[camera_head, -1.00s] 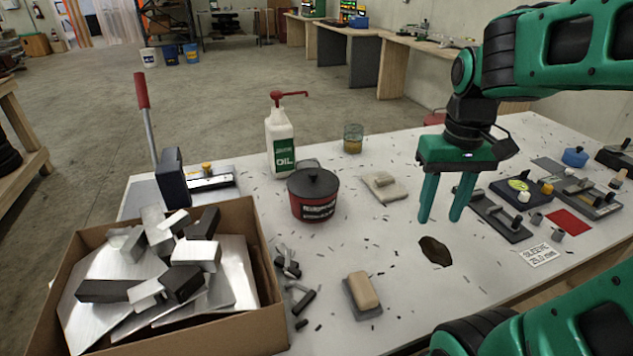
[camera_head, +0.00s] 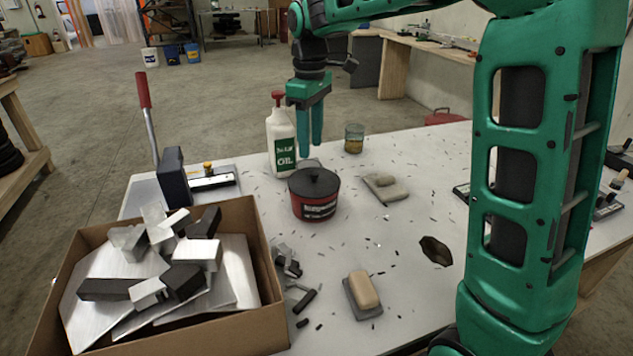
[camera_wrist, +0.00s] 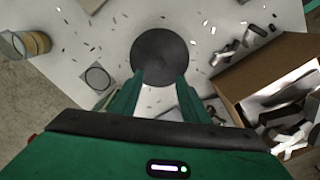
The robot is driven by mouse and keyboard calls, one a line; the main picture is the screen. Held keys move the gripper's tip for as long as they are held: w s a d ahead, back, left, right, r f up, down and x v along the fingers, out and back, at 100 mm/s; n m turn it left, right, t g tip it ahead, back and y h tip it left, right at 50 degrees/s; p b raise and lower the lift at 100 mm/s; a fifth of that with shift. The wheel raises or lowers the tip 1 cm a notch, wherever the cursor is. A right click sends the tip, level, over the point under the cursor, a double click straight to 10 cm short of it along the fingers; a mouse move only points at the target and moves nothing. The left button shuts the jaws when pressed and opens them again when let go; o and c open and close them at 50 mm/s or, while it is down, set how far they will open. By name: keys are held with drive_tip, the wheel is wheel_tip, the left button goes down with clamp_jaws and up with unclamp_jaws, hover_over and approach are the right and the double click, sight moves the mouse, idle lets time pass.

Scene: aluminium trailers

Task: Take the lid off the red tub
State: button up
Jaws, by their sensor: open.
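In the wrist view the lid (camera_wrist: 160,52) is a dark disc just beyond the fingertips and hides the tub's body. My gripper (camera_head: 310,150) points down above and slightly behind the tub in the head view. Its green fingers are apart with nothing between them. The fingertips (camera_wrist: 160,80) overlap the lid's near edge in the wrist view; I cannot tell the exact height gap.
A white oil bottle (camera_head: 281,140) with a red pump stands close behind the tub at left. A glass jar (camera_head: 354,138) is behind at right. A cardboard box (camera_head: 262,270) of metal offcuts fills the front left.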

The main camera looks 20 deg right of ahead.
sight(314, 172)
drive_tip(key=shift+s+d+f, duration=0.1)
drive_tip(key=shift+d+f, duration=0.1)
drive_tip(key=shift+f, duration=1.7)
drive_tip(key=shift+s+d+f, duration=0.1)
drive_tip(key=shift+d+f, duration=0.05)
drive_tip(key=shift+f, duration=1.75)
clamp_jaws()
